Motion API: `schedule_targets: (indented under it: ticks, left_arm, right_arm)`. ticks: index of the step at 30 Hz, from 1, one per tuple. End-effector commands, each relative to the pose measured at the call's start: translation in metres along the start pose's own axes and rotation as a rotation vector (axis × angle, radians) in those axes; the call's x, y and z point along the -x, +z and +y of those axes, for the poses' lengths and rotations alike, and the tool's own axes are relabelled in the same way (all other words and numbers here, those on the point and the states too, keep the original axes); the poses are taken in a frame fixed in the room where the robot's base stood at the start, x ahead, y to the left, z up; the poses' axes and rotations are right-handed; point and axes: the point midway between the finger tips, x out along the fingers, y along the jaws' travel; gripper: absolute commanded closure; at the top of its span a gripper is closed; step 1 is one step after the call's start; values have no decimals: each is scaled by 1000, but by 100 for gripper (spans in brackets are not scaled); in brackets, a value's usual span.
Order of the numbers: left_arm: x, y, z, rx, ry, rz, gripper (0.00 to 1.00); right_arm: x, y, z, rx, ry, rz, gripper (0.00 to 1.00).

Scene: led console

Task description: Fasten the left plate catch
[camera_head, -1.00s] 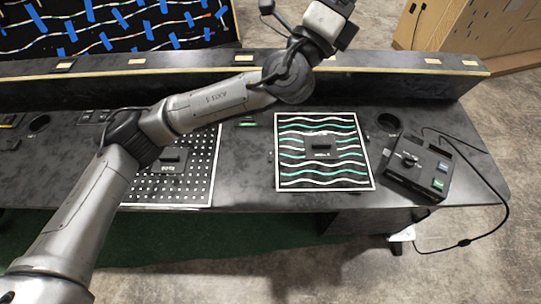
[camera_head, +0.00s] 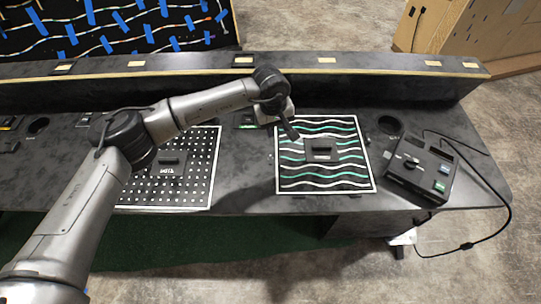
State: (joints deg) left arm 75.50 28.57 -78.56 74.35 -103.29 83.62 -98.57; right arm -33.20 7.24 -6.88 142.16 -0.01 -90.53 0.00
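The wave plate (camera_head: 345,180), with white and green wavy lines and a dark handle block (camera_head: 321,151), lies flat on the console. The dot plate (camera_head: 195,188) lies to its left, partly behind my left arm. A small dark fitting (camera_head: 271,156) sits at the wave plate's left edge; it may be a catch, but its state is too small to read. My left gripper (camera_head: 291,133) points down over the wave plate's upper left corner. Its dark fingers overlap in this view, so I cannot tell whether they are open. My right gripper is not in view.
A black control box (camera_head: 420,170) with a knob, coloured buttons and a cable stands on the right. A round hole (camera_head: 390,124) lies beside it. A raised ledge (camera_head: 370,66) runs along the back. The console's front edge is clear.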

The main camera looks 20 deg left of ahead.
Motion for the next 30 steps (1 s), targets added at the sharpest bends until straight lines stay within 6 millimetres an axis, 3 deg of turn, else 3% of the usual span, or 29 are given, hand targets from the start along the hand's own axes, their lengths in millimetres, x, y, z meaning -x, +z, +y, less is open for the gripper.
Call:
schedule_targets:
  ticks: [3,11,30]
  left_arm:
    - [1,2,-16,-144,-100,-18,61]
    - [-7,3,-21,-270,-124,-34,61]
    - [-112,6,-34,-270,-121,-35,61]
  right_arm:
    - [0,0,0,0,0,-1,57]
    - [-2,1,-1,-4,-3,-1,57]
    - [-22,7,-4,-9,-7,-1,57]
